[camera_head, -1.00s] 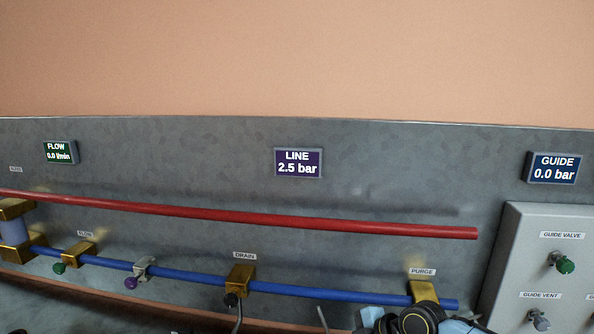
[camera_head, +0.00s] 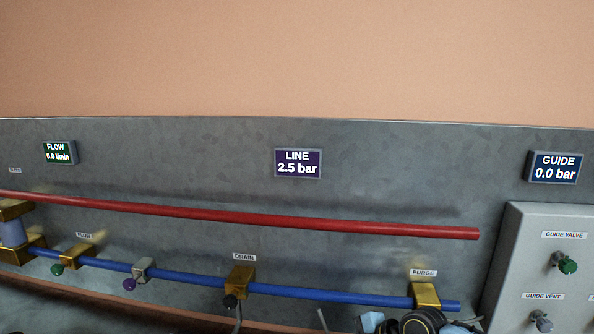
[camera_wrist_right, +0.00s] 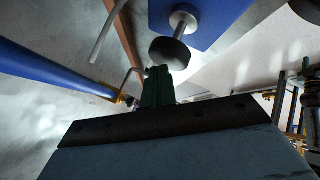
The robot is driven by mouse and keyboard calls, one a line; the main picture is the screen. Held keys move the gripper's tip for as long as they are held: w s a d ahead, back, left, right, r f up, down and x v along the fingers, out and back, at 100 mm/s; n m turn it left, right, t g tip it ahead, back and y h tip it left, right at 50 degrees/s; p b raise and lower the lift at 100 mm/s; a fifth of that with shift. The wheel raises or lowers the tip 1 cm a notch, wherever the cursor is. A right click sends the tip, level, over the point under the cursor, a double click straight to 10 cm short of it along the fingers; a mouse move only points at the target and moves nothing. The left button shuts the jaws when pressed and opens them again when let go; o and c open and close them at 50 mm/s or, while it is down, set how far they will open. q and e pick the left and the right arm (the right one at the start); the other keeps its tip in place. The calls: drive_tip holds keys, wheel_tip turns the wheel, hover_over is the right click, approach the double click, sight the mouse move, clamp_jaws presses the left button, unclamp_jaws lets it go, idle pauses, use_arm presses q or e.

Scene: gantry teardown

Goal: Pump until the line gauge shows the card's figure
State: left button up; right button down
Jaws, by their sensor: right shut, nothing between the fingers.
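The line gauge (camera_head: 298,163) is a purple display on the grey panel in the head view and reads 2.5 bar. In the right wrist view my right gripper (camera_wrist_right: 158,75) shows as dark green fingers, shut and empty. Just above its fingertips is a dark round knob (camera_wrist_right: 169,53) on a pale stem below a blue block (camera_wrist_right: 205,18). I cannot tell whether the fingers touch the knob, or whether it belongs to the pump. My right arm shows at the lower right of the head view; its fingers are hidden there. No card is visible. My left gripper is out of view.
The flow gauge (camera_head: 59,152) reads 0.0 l/min and the guide gauge (camera_head: 555,168) 0.0 bar. A red pipe (camera_head: 250,217) runs above a blue pipe (camera_head: 330,294) with drain (camera_head: 239,281) and purge (camera_head: 425,294) fittings. A guide valve box (camera_head: 520,235) stands at right.

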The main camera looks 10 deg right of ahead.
drive_tip(key=shift+f, duration=0.4)
drive_tip(key=shift+r, duration=0.15)
drive_tip(key=shift+r+p, duration=1)
drive_tip(key=shift+r, duration=0.8)
drive_tip(key=shift+r, duration=0.15)
wheel_tip(320, 180, up, 6)
drive_tip(key=p, duration=0.4)
drive_tip(key=shift+f, duration=0.2)
idle(2.2)
